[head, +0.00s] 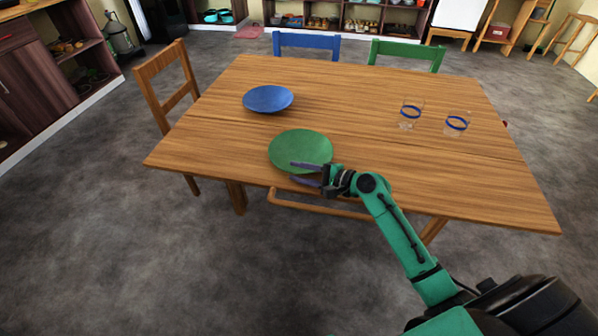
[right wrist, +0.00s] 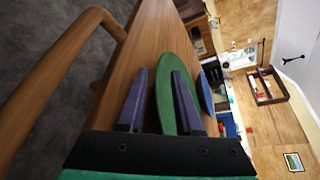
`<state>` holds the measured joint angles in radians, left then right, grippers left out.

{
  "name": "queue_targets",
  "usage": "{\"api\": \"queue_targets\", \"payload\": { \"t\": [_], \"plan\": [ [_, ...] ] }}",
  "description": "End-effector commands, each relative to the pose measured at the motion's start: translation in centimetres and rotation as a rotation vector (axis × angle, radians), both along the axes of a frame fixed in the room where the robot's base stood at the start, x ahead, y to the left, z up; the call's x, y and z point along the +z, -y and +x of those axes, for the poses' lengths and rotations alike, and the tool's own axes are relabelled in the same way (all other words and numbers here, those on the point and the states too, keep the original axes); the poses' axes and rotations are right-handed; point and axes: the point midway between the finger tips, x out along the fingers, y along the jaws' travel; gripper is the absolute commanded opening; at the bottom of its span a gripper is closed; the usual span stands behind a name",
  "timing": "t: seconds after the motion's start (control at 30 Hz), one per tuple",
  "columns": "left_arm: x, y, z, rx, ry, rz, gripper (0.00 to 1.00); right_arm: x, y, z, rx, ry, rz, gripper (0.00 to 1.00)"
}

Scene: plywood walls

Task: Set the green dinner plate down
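The green dinner plate (head: 299,148) lies at the near edge of the wooden table (head: 380,165), in front of the blue plate. My right gripper (head: 306,173) is at the plate's near rim, with one dark purple finger over the plate and the other lower, by the table edge. In the right wrist view, the green plate (right wrist: 166,95) shows between the two spread fingers of my right gripper (right wrist: 160,95). A gap shows between the plate and one finger; I cannot tell whether the other finger touches it. My left gripper is not in view.
A blue plate (head: 268,98) lies behind the green one. Two glasses with blue bands (head: 411,112) (head: 457,124) stand on the right of the table. Chairs in wood (head: 165,85), blue (head: 306,42) and green (head: 407,52) surround it. The table's middle is clear.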

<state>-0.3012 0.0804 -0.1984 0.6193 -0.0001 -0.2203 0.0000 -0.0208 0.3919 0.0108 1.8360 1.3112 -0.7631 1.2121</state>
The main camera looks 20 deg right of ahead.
Motion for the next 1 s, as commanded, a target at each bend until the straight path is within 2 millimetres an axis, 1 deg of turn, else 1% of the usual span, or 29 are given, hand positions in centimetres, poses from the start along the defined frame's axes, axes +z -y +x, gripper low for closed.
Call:
{"api": "queue_targets", "payload": {
  "t": [0.17,0.27,0.37,0.47,0.7,0.8,0.9,1.0],
  "plan": [
    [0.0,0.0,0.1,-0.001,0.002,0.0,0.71,-0.1,0.0,-0.1,0.002,-0.004,-0.001,0.37],
    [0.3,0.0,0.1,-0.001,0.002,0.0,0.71,0.3,-0.1,-0.1,0.002,-0.003,0.0,0.37],
    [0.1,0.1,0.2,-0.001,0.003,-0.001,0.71,0.3,0.7,-0.8,-0.001,-0.005,-0.002,0.37],
    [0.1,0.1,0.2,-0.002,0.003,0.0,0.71,0.7,1.7,-2.2,0.001,-0.005,-0.004,0.37],
    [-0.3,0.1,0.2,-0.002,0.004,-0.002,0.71,2.1,5.3,-6.4,0.001,-0.005,-0.002,0.37],
    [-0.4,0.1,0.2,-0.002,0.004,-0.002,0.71,2.7,6.5,-7.9,0.001,-0.004,-0.001,0.37],
    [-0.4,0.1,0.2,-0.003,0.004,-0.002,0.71,3.1,7.2,-8.8,0.001,-0.003,-0.001,0.37],
    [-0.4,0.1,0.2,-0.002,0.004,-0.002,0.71,3.3,7.4,-9.0,0.003,-0.002,0.0,0.37]
  ]
}}
